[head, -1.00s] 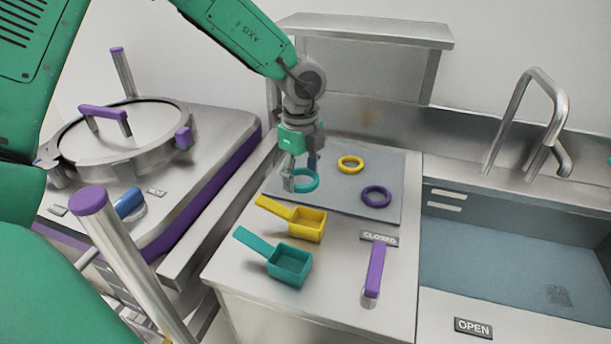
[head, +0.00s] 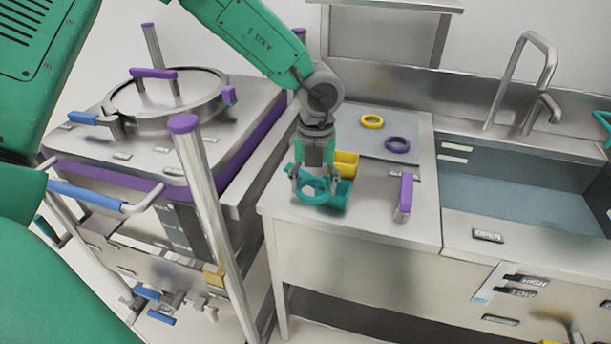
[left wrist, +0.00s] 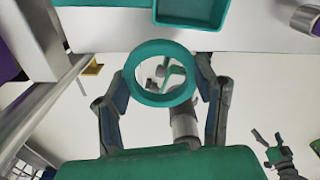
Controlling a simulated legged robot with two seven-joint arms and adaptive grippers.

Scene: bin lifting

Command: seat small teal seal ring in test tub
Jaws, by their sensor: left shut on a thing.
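The small teal seal ring (head: 296,178) is held between the fingers of my left gripper (head: 314,186), above the front left part of the steel counter. In the left wrist view the teal ring (left wrist: 165,100) is gripped at both sides, its opening facing the camera. I cannot tell whether this is the test tub. My right gripper (left wrist: 272,142) looks small and open at the wrist view's lower right.
A yellow scoop (head: 346,160) stands behind the teal one. A yellow ring (head: 372,121) and purple ring (head: 397,144) lie on the grey mat (head: 422,130). A purple lever (head: 404,194) stands to the right, before the sink (head: 520,195). A lidded vessel (head: 165,100) is left.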

